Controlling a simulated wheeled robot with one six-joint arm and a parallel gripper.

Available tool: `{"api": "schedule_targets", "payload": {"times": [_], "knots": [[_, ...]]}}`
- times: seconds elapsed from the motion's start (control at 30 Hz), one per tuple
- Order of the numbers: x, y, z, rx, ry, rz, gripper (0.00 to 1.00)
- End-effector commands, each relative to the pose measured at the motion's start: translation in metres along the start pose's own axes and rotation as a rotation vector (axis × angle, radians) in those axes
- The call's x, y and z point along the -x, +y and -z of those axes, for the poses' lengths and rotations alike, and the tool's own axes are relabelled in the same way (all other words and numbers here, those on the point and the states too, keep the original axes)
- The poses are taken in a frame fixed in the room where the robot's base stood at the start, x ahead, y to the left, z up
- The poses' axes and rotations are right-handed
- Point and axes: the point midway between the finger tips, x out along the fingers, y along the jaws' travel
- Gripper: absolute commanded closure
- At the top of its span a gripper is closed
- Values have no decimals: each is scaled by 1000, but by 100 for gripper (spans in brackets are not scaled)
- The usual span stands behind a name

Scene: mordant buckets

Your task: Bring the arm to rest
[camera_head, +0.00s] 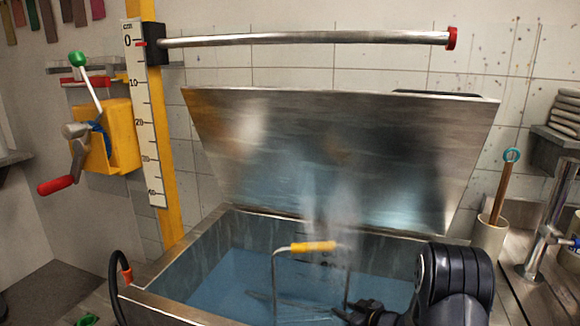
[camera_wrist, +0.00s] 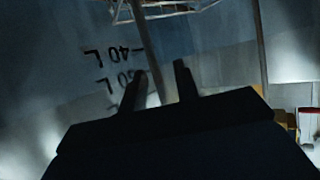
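My gripper (camera_head: 362,310) is low at the front of the open metal tub (camera_head: 170,262), seen at the bottom of the head view. In the wrist view, the two dark fingers of my gripper (camera_wrist: 160,72) stand apart with no object clearly held between them. A thin post shows behind the gap. My black wrist (camera_head: 455,280) hides the tub's front right part. A wire frame with a yellow grip (camera_head: 313,247) stands in the tub, close to my gripper. I cannot tell whether they touch.
The tub holds blue liquid (camera_head: 235,280), and its metal lid (camera_head: 340,150) stands raised behind. A metal bar (camera_head: 300,39) juts out above, beside a centimetre scale (camera_head: 146,120). A yellow crank winch (camera_head: 108,135) is at left. A cup with a wooden-handled tool (camera_head: 488,238) stands right.

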Motion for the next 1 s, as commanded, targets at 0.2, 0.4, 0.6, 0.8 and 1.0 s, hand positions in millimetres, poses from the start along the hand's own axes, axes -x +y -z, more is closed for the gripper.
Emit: {"api": "schedule_targets", "payload": {"times": [0.2,0.4,0.6,0.8,1.0], "knots": [[34,2,-13,-1,1,-6,70],[74,2,-13,-1,1,-6,70],[24,-1,-15,1,-1,3,70],[-3,1,-2,6,3,-1,70],[14,0,35,4,3,-3,70]]}}
